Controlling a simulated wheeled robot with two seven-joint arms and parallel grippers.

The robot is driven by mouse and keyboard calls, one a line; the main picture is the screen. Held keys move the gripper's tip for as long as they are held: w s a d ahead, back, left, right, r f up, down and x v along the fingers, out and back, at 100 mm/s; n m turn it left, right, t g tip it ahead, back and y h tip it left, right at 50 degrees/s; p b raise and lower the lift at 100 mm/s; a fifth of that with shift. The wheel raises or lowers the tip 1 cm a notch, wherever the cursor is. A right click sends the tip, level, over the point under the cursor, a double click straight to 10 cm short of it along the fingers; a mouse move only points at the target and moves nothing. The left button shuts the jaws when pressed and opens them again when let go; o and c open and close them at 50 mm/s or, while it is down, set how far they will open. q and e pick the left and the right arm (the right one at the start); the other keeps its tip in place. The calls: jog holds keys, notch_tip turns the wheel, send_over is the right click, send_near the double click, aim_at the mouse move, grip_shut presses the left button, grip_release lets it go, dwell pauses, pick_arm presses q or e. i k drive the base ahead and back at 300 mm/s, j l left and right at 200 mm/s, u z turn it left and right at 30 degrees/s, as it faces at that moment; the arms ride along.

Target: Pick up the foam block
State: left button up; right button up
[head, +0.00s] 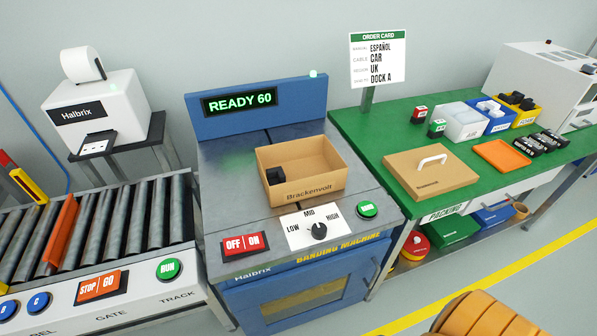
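Several dark blocks, which look like foam blocks, lie in a yellow bin (526,116) at the back right of the green packing table (380,137). The bin's small label is hard to read. Another dark block (274,178) sits inside the open cardboard box (322,181) on the banding machine, against its left side. I cannot tell for sure whether it is foam too. Neither of my grippers shows in the head view.
A white bin (461,124) and a blue bin (490,113) stand left of the yellow bin. A lid with a white handle (433,160), an orange pad (497,154) and black items (541,143) lie in front. An order card (377,60) stands behind. A roller track (115,222) is at left.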

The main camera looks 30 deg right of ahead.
aim_at(527, 104)
jog(key=z, duration=2.5)
jog(key=i+l+z, duration=0.3)
jog(key=i, duration=0.15)
jog(key=i+l+z, duration=0.15)
jog(key=i+z, duration=0.15)
jog(key=i, duration=0.2)
jog(key=i+z, duration=0.25)
jog(key=i, duration=0.2)
jog(key=i+u, duration=0.1)
jog(key=i, duration=0.4)
jog(key=i+l, duration=0.15)
jog(key=i, duration=0.3)
jog(key=i+l+u, duration=0.15)
jog(key=i, duration=0.35)
